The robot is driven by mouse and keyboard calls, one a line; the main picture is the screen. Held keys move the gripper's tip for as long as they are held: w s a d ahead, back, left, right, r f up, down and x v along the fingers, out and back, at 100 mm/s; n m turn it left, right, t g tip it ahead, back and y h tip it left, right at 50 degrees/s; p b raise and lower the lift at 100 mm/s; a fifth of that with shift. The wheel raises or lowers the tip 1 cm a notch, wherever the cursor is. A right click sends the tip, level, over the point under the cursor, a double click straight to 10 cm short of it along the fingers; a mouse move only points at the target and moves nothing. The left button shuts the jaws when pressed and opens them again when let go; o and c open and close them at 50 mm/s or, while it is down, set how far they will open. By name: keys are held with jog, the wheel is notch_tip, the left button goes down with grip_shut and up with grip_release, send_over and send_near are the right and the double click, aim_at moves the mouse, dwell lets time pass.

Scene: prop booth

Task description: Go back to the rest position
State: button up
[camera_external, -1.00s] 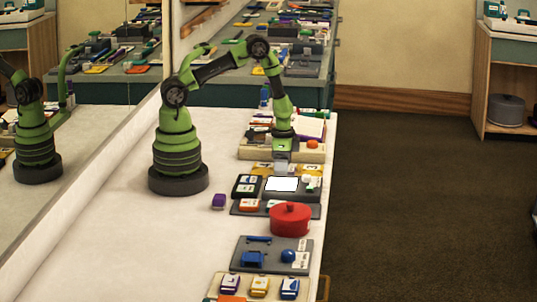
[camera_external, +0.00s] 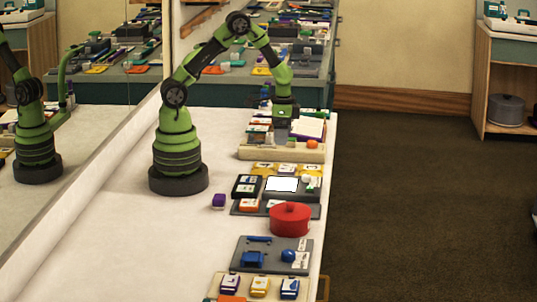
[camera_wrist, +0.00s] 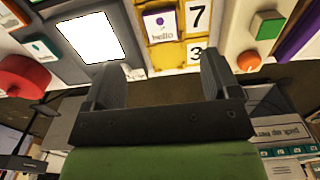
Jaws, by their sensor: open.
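My green arm stands on the white table (camera_external: 110,235), bent over the row of props. My gripper (camera_external: 283,135) hangs above the tan tray at the far end of the row. In the wrist view my gripper (camera_wrist: 162,85) shows two dark fingers set wide apart with nothing between them. Beyond the fingers are a yellow holder (camera_wrist: 168,55) with a purple "hello" card and number cards, and a white screen (camera_wrist: 90,37).
A red pot (camera_external: 290,220) stands near the table's right edge. A grey board with blue parts (camera_external: 255,262) is nearer the front. A mirror runs along the left. The left half of the table is clear.

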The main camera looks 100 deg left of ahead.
notch_tip(320, 180, up, 9)
jog(key=s+d+m+t, duration=0.1)
jog(key=d+t, duration=0.1)
jog(key=d, duration=0.1)
jog(key=s+d+r+m+t+y, duration=0.1)
jog(key=s+d+r+t, duration=0.1)
jog(key=s+r, duration=0.3)
jog(key=s+d+r+m+t+y, duration=0.1)
jog(key=s+d+r+m+t, duration=0.1)
jog(key=s+r, duration=0.4)
jog(key=s+t, duration=0.1)
jog(key=s, duration=0.1)
jog(key=shift+s+d, duration=0.3)
jog(key=shift+r, duration=0.1)
jog(key=shift+c, duration=0.5)
